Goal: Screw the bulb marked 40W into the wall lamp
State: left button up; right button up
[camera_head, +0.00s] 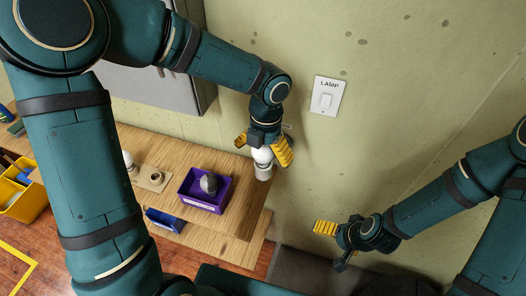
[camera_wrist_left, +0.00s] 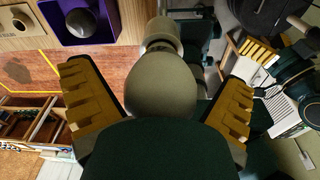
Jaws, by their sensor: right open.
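A pale bulb (camera_head: 262,157) stands base down in a grey cylindrical holder (camera_head: 263,172) by the wall, which seems to be the wall lamp. My left gripper (camera_head: 263,148) is above it, with spread yellow fingers on either side of the glass. In the left wrist view the bulb (camera_wrist_left: 160,85) shows gaps to both fingers. No marking on it is readable. Another white bulb (camera_head: 128,158) stands on the bench at left, partly hidden by my arm. My right gripper (camera_head: 334,244) is open and empty at lower right, away from the bulb.
A purple box (camera_head: 188,196) holding a grey rounded object (camera_head: 209,183) sits on the wooden bench (camera_head: 236,190). Beside it are a board with a round socket (camera_head: 155,177) and a blue bin (camera_head: 165,220). A switch labelled LAMP (camera_head: 328,97) is on the wall.

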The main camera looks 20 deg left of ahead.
pick_arm(q)
jog(key=shift+r, duration=0.1)
jog(key=r, duration=0.4)
jog(key=w+r, duration=0.1)
jog(key=r, duration=0.6)
jog(key=shift+w+d+r, duration=0.2)
jog(key=shift+r, duration=0.2)
